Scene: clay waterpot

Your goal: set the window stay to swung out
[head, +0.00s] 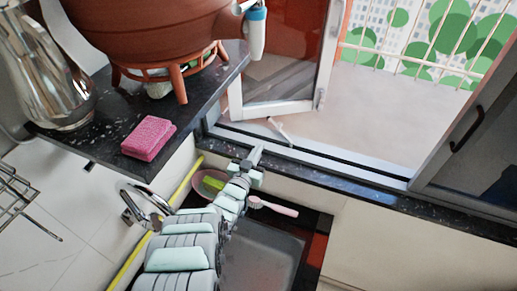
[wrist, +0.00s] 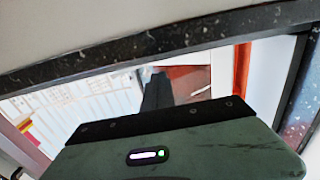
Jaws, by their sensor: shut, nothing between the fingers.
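The window stay (head: 279,131) is a thin pale bar at the sill, below the open window sash (head: 275,108). It lies slanted, one end toward the window track. My gripper (head: 255,154) is at the sill's inner edge, below and left of the stay, and apart from it in the picture. Its fingers are together and hold nothing. In the wrist view my gripper (wrist: 158,88) shows as a dark narrow shape pointing away. Whether the stay shows in the wrist view is hard to tell.
A terracotta waterpot (head: 150,35) stands on the dark shelf at the upper left, with a pink sponge (head: 148,138) and a metal jug (head: 45,75). Below my arm are a sink (head: 265,255) and a pink brush (head: 275,208). A faucet (head: 145,205) stands left of my arm.

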